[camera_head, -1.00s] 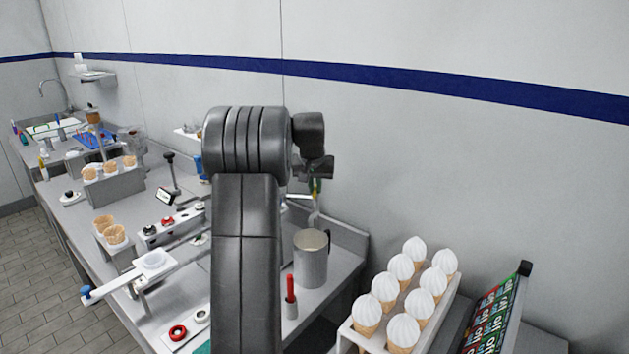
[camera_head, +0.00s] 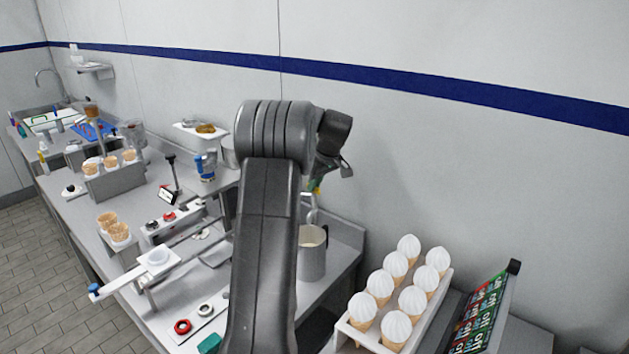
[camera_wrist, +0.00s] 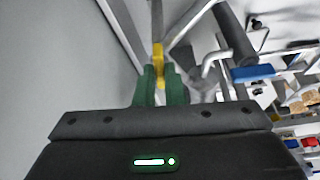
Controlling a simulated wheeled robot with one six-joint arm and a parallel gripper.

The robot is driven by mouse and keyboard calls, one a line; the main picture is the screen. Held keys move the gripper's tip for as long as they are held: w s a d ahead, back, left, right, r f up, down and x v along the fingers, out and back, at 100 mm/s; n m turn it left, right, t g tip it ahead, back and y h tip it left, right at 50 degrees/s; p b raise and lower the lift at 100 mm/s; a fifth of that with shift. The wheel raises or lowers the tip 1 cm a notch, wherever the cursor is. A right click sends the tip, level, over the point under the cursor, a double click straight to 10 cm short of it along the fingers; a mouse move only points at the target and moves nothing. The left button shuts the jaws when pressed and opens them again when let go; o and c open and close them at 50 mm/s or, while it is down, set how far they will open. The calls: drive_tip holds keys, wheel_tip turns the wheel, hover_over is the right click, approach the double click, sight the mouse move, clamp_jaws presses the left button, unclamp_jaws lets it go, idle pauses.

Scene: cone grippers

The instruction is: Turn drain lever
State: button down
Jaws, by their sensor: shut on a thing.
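My gripper (camera_wrist: 159,88) shows in the wrist view with its green fingers shut on a thin yellow handle (camera_wrist: 158,62). I take this handle to be the drain lever; its far end runs up beside a grey metal bar. In the head view, my gripper (camera_head: 316,186) is a small green and yellow patch by the wall, just above the metal pitcher (camera_head: 312,255). My dark arm hides most of what lies around the lever, and its base is not clear.
A rack (camera_head: 440,290) of white-topped cones stands at the right, beside a board of coloured labels (camera_head: 482,318). The counter (camera_head: 75,205) at left holds a cone stand (camera_head: 112,180). A white scoop arm (camera_head: 130,275) sticks out over the front edge. The wall (camera_head: 420,170) is close behind the gripper.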

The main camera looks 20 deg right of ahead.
drive_tip(key=shift+d+r+n+y, duration=0.1)
drive_tip(key=shift+n+y, duration=0.2)
drive_tip(key=shift+n, duration=0.5)
drive_tip(key=c, duration=1.5)
unclamp_jaws()
drive_tip(key=b+v, duration=0.1)
drive_tip(key=v, duration=1.2)
drive_tip(key=shift+d+r, duration=0.15)
drive_tip(key=shift+r, duration=0.2)
drive_tip(key=shift+f, duration=0.1)
drive_tip(key=p+x, duration=0.1)
drive_tip(key=x, duration=1.2)
drive_tip(key=shift+a+f, duration=0.2)
drive_tip(key=shift+f, duration=0.15)
